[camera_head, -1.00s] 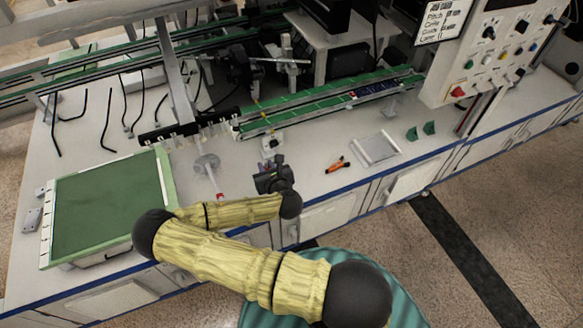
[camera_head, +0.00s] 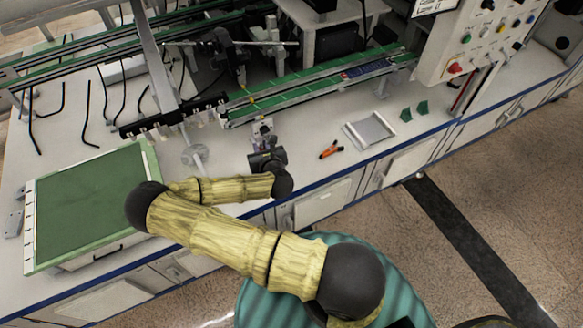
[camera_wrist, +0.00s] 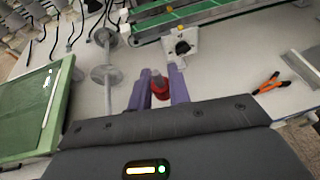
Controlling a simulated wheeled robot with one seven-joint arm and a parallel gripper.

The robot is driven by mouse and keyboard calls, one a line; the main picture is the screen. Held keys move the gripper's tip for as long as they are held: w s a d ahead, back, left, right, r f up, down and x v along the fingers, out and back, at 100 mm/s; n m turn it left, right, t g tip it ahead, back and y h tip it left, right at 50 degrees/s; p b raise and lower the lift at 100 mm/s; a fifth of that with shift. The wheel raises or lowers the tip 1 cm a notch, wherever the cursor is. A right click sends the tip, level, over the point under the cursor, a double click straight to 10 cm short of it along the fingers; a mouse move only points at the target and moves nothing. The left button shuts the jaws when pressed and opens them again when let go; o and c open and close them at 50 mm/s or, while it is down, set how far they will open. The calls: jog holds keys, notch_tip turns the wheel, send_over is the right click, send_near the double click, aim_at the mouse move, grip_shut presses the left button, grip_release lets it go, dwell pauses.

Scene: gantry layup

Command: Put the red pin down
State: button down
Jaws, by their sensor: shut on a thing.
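In the wrist view the red pin (camera_wrist: 160,87) stands between the two purple fingers of my gripper (camera_wrist: 159,76). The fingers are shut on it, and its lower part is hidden. In the head view my gripper (camera_head: 265,142) is over the pale worktop, just in front of the green conveyor. I cannot make out the pin there. A small white block with a black knob (camera_wrist: 182,46) lies just beyond the fingertips.
Orange-handled pliers (camera_head: 331,149) and a grey tray (camera_head: 370,130) lie to the right. A grey rod with discs (camera_head: 195,155) and a green-topped box (camera_head: 88,200) are to the left. The green conveyor (camera_head: 300,90) runs behind. Bare worktop lies between gripper and pliers.

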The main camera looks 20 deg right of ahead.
jog(key=w+d+f+m+g+h+b, duration=0.1)
jog(key=w+d+f+m+h+b, duration=0.1)
jog(key=d+f+b, duration=0.5)
jog(key=w+d+f+m+g+h+b, duration=0.1)
jog(key=w+d+f+m+h+b, duration=0.2)
jog(key=d+f+b, duration=0.4)
jog(key=w+d+b, duration=0.1)
jog(key=d+b, duration=0.1)
jog(key=b, duration=0.1)
jog(key=shift+f+h+b, duration=0.3)
jog(key=shift+h+b, duration=0.05)
jog(key=shift+h, duration=0.05)
jog(key=shift+d+f, duration=0.1)
jog(key=shift+f, duration=0.05)
jog(key=b, duration=0.1)
send_over(298, 165)
notch_tip(298, 165, down, 6)
jog(key=shift+f, duration=0.1)
jog(key=shift+f+b, duration=0.4)
jog(key=shift+f, duration=1.35)
